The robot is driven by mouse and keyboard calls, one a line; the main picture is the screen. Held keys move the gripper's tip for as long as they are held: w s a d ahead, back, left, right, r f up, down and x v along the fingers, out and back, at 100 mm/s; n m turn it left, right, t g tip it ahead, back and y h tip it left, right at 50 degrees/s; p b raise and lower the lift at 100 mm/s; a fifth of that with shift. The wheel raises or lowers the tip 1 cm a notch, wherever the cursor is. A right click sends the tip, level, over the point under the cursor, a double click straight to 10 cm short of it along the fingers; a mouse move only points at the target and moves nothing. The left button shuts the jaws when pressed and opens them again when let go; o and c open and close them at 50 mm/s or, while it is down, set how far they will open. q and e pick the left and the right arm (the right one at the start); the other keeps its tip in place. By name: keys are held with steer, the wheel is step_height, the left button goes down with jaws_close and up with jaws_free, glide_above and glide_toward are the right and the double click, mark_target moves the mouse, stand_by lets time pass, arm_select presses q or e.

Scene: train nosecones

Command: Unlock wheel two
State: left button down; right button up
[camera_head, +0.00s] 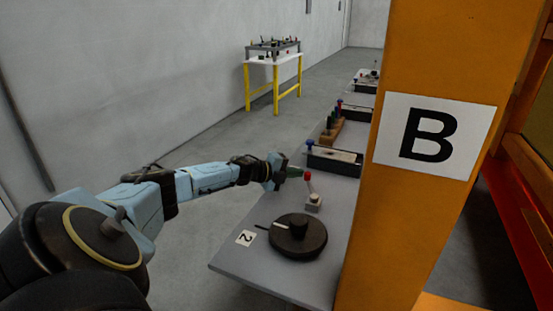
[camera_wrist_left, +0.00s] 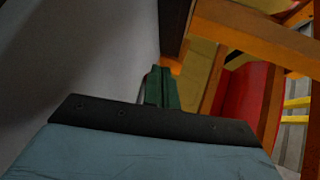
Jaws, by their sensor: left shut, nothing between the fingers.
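Wheel two is a dark round wheel (camera_head: 298,236) with a raised hub, lying on the grey table beside a small card marked 2 (camera_head: 245,238). Just behind it stands a small lever with a red knob (camera_head: 308,176) on a pale base (camera_head: 313,203). My left gripper (camera_head: 299,173) reaches in from the left, its green fingertips right at the red knob; I cannot tell whether they touch it. The fingers are shut and empty. In the left wrist view the green fingers (camera_wrist_left: 161,88) are together. My right gripper is not in view.
An orange pillar (camera_head: 430,60) with a B sign (camera_head: 434,136) stands at the right of the grey table (camera_head: 240,265). Farther back are a dark box with a blue knob (camera_head: 334,160) and a wooden block with bottles (camera_head: 332,130). A yellow-legged table (camera_head: 272,62) stands by the wall.

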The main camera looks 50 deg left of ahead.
arm_select(q)
steer(key=shift+s+a+f, duration=0.1)
steer(key=shift+s+a, duration=0.1)
steer(key=shift+a, duration=0.05)
steer(key=shift+s+a+b, duration=0.6)
steer(key=shift+s+a, duration=0.4)
steer(key=shift+s, duration=0.05)
steer(key=s+a+r, duration=0.3)
steer(key=s+a, duration=0.3)
steer(key=s, duration=0.1)
steer(key=shift+s+a+r, duration=0.15)
steer(key=shift+s+a, duration=0.1)
steer(key=shift+s, duration=0.05)
